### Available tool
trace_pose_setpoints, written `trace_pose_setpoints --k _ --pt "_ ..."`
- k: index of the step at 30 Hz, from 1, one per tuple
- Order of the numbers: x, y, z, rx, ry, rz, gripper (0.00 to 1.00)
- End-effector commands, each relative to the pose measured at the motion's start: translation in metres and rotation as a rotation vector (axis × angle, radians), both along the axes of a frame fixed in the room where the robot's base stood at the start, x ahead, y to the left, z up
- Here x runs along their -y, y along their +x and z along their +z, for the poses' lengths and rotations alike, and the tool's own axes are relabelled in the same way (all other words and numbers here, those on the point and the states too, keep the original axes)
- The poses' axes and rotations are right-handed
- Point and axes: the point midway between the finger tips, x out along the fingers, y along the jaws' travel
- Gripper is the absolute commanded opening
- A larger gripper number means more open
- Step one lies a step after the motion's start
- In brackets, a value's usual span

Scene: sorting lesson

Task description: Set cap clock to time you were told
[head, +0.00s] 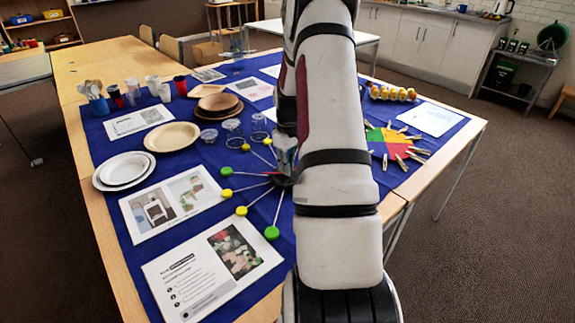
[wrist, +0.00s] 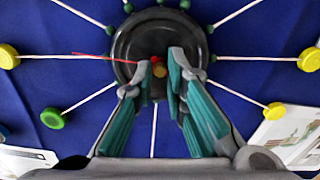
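The cap clock lies on the blue cloth, with a dark round hub (wrist: 128,45) and pale sticks fanning out to yellow and green caps. In the wrist view a yellow cap (wrist: 8,57) is at the left, a green cap (wrist: 52,118) at the lower left and another yellow cap (wrist: 275,111) at the lower right. A thin red hand (wrist: 92,55) points left from the hub. My gripper (wrist: 167,61) is over the hub, its fingers slightly apart, with a small orange-brown knob (wrist: 160,70) showing between the tips. Contact cannot be told. My arm hides the clock's right side in the head view.
Printed sheets (head: 212,270), white plates (head: 122,170), brown plates (head: 171,136) and clear cups (head: 232,130) lie left of the clock. A coloured wheel with clothespins (head: 391,143) is right of my arm. Blue cloth around the sticks is mostly bare.

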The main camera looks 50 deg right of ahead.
Motion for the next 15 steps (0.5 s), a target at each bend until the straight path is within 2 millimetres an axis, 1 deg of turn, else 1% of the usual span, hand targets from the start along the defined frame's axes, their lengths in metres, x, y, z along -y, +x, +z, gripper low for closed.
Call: trace_pose_setpoints --k 8,15 --pt "-0.0002 0.0003 0.0002 0.000 0.000 -0.021 0.00" --pt "0.0001 0.0006 0.0004 0.001 -0.001 -0.201 0.00"
